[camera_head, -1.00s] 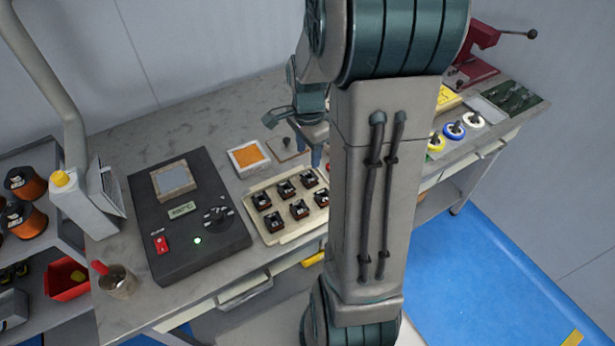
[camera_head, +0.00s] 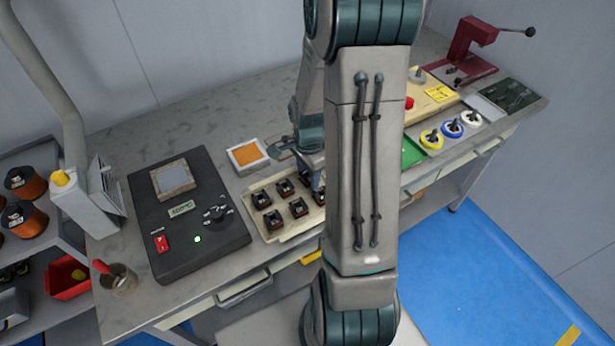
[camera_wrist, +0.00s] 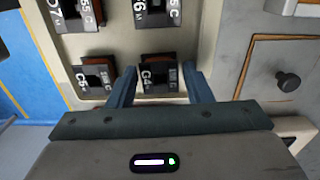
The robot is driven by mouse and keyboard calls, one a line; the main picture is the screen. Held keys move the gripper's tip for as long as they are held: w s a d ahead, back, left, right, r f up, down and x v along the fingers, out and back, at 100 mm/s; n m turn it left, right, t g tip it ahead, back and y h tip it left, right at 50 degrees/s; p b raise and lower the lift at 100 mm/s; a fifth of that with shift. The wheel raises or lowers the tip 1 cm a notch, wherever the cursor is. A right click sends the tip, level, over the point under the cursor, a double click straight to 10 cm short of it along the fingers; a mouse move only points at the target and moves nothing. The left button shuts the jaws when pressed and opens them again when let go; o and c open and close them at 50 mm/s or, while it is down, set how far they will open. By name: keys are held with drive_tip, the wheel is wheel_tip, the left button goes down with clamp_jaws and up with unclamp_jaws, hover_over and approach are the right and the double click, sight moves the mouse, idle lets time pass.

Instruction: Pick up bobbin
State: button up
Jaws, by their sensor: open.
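Several dark bobbins with brown cores stand in rows in a cream tray (camera_head: 283,229), left of my arm in the head view. My gripper (camera_head: 316,181) is over the tray's right back part, partly hidden by my arm. In the wrist view my gripper (camera_wrist: 159,76) is open, its two blue fingers pointing at the tray. One bobbin (camera_wrist: 159,74) lies between the fingertips, with a gap on each side. Another bobbin (camera_wrist: 97,76) is just left of the left finger, and others sit farther up. Fingertip height against the bobbin cannot be told.
A black control box (camera_head: 190,235) stands left of the tray, and a small orange-filled box (camera_head: 248,155) behind it. A wooden plate with a black knob (camera_wrist: 288,81) is close right of the fingers in the wrist view. A red press (camera_head: 472,50) stands at the back right.

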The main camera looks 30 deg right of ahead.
drive_tip(key=c, duration=0.7)
drive_tip(key=shift+c, duration=0.3)
drive_tip(key=shift+r, duration=0.15)
drive_tip(key=shift+r, duration=0.6)
wheel_tip(320, 180, up, 2)
drive_tip(key=shift+r, duration=0.25)
drive_tip(key=s+d+r+b, duration=0.1)
drive_tip(key=s+d+r, duration=0.3)
drive_tip(key=s+r, duration=0.3)
drive_tip(key=s, duration=0.4)
drive_tip(key=shift+a, duration=0.1)
